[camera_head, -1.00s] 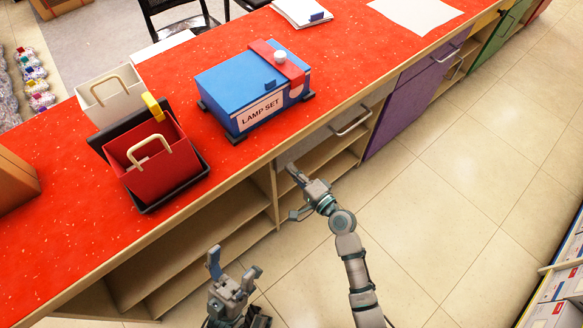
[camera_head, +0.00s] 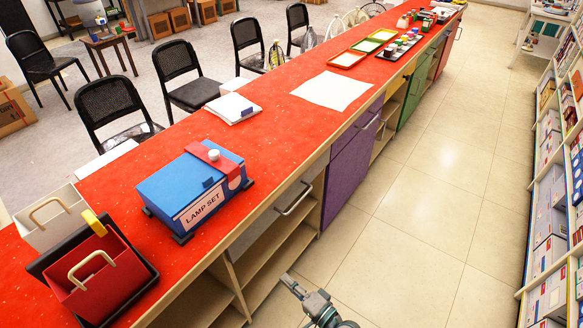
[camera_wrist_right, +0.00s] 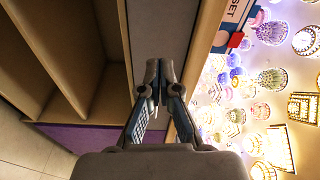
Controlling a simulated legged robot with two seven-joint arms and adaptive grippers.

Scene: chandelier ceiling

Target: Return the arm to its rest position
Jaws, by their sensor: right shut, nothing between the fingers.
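My right gripper (camera_head: 290,282) shows at the bottom of the head view, in front of the counter's open shelves. Its fingers are shut and empty. It also shows in the right wrist view (camera_wrist_right: 159,75), with its fingertips together in front of a grey drawer front (camera_wrist_right: 158,35). My left gripper is out of view. The red counter (camera_head: 268,125) stands to the left of my right arm, and the arm is apart from it.
A blue lamp set box (camera_head: 180,188), a red bin (camera_head: 105,290) and a white bin (camera_head: 50,228) stand on the counter. A drawer handle (camera_head: 294,200) sticks out of its front. Stocked shelves (camera_head: 550,230) line the right. The tiled floor (camera_head: 420,220) between is clear.

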